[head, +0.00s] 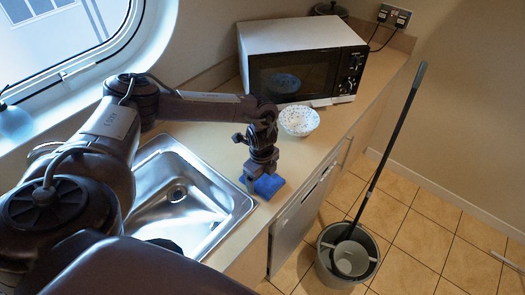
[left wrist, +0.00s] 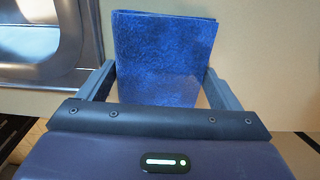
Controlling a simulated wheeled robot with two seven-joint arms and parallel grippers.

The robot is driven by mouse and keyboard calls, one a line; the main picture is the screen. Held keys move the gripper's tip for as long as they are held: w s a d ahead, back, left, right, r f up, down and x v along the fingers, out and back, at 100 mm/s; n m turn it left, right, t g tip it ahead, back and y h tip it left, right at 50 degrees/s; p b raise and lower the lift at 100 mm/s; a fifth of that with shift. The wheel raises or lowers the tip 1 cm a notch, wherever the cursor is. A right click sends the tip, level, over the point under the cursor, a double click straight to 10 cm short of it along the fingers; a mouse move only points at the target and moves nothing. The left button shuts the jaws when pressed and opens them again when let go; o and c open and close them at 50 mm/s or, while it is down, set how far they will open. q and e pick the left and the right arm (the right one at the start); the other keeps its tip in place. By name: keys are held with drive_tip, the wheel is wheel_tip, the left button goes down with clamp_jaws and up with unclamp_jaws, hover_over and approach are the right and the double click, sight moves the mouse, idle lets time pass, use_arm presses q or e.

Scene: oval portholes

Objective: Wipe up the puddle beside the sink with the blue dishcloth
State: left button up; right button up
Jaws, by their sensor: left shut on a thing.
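The blue dishcloth (head: 268,185) is at the countertop just right of the sink (head: 190,200). My left gripper (head: 262,172) points down and is shut on the cloth. In the left wrist view the folded cloth (left wrist: 165,55) sits between the two fingers (left wrist: 163,88). I cannot tell whether the cloth presses on the counter or is slightly above it. No puddle can be made out clearly; the cloth and gripper hide part of the counter beside the sink. My right gripper is not in view.
A speckled bowl (head: 299,121) stands on the counter in front of the microwave (head: 303,70), close beyond my gripper. A grey bucket with a mop (head: 347,258) stands on the tiled floor at right. The counter's front edge (head: 310,180) is near the cloth.

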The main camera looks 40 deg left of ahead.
use_arm(q)
drive_tip(key=w+r+p, duration=0.1)
drive_tip(key=r, duration=0.1)
drive_tip(key=w+r+p, duration=0.1)
drive_tip(key=r, duration=0.2)
drive_tip(key=w+a+r+p, duration=0.1)
drive_tip(key=w+r, duration=0.1)
drive_tip(key=shift+w+r+p, duration=0.1)
drive_tip(key=shift+r+p, duration=0.25)
drive_tip(key=shift+w+a+r, duration=0.15)
drive_tip(key=shift+w+r, duration=0.2)
drive_tip(key=shift+r, duration=0.3)
